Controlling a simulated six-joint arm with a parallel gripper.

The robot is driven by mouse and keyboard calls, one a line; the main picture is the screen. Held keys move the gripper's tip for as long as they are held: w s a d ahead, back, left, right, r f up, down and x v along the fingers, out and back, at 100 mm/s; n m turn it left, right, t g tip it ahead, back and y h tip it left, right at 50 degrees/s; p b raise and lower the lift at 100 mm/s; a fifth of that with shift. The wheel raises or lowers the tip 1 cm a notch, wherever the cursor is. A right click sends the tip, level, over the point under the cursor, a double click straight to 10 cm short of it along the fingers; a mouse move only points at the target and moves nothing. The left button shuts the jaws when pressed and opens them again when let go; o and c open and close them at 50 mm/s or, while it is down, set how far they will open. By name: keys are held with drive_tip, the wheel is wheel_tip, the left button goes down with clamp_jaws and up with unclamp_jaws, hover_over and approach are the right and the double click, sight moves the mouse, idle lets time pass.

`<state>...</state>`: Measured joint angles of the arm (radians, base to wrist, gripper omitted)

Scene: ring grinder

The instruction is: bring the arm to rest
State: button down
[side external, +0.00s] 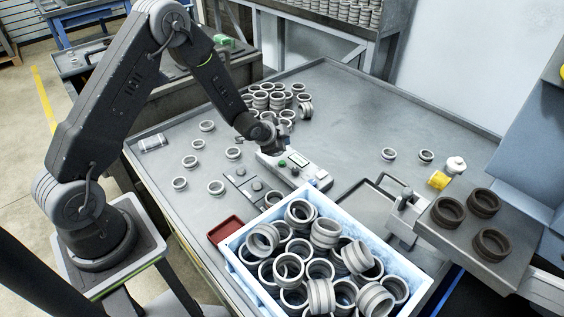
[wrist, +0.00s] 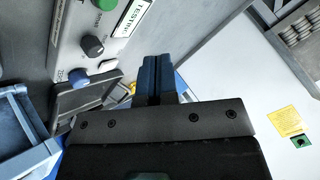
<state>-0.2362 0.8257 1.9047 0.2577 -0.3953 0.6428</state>
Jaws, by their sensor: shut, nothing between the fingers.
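My gripper (wrist: 157,62) shows in the wrist view with its two blue fingers pressed together and nothing between them. In the side external view my arm reaches over the grey table (side external: 360,105), and its wrist end is just behind a white control box (side external: 295,168). The fingers cannot be made out there. In the wrist view the control box (wrist: 95,28), with green, black and blue knobs, lies to the upper left of the fingers. I cannot tell whether the gripper touches anything.
A light blue crate (side external: 408,268) full of metal rings stands at the table's front. Rings (side external: 270,101) cluster behind my wrist, and several lie loose at left. A red tray (side external: 225,229) sits left of the crate. Dark rings (side external: 491,243) rest on a right-hand platform. The table's back right is clear.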

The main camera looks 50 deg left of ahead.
drive_tip(key=s+d+r+n+g, duration=0.1)
drive_tip(key=s+d+r, duration=0.15)
drive_tip(key=r, duration=0.45)
drive_tip(key=s+d+r+n, duration=0.1)
drive_tip(key=s+r+n, duration=0.1)
drive_tip(key=s+r, duration=0.35)
drive_tip(key=s+d+r+n+g, duration=0.1)
drive_tip(key=r, duration=0.7)
drive_tip(key=s+d+r+n, duration=0.2)
drive_tip(key=s+d+r, duration=0.1)
drive_tip(key=s, duration=0.8)
drive_tip(key=s+d+r+n+g+h, duration=0.1)
drive_tip(key=s+d+r, duration=0.2)
drive_tip(key=s, duration=0.8)
drive_tip(key=shift+s+d+r+n+g, duration=0.15)
drive_tip(key=shift+s+r+n+g, duration=0.2)
drive_tip(key=shift+r, duration=0.55)
drive_tip(key=shift+w, duration=0.1)
idle(2.2)
